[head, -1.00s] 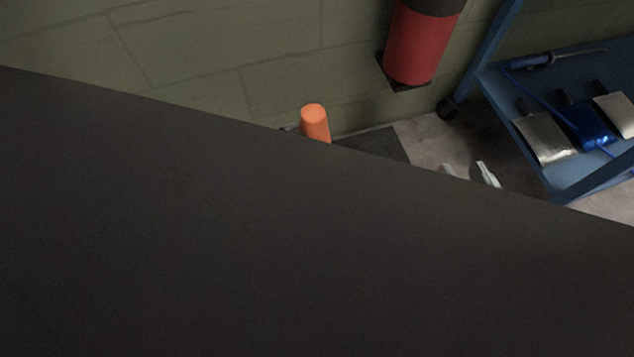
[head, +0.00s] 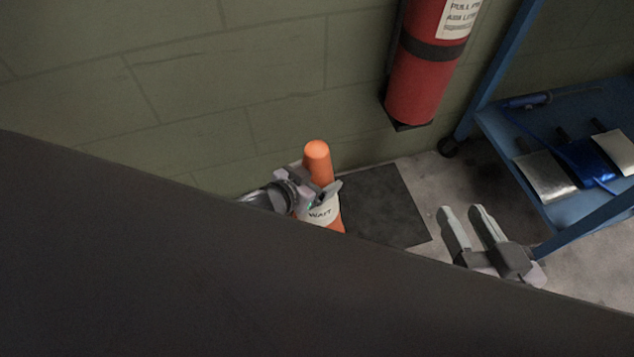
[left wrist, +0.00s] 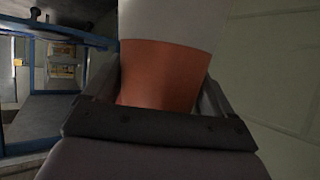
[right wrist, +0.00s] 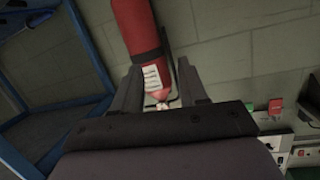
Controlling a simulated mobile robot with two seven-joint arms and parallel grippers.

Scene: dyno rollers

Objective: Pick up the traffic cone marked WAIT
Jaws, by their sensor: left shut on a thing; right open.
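The orange traffic cone (head: 317,156) has a white band lettered WAIT (head: 320,213) and stands upright near the wall in the head view. My left gripper (head: 322,190) is shut on the cone's orange upper part, just above the band. In the left wrist view the cone (left wrist: 158,75) fills the space between the fingers. The cone's base is hidden behind the dark surface in front. My right gripper (head: 463,212) is open and empty, to the right of the cone. The right wrist view shows its fingers apart (right wrist: 160,85).
A red fire extinguisher (head: 416,85) hangs on the green block wall. A blue cart (head: 560,199) with pouches and a blue tool stands at right. A dark mat (head: 382,205) lies on the floor beside the cone. A large dark surface (head: 150,270) blocks the lower head view.

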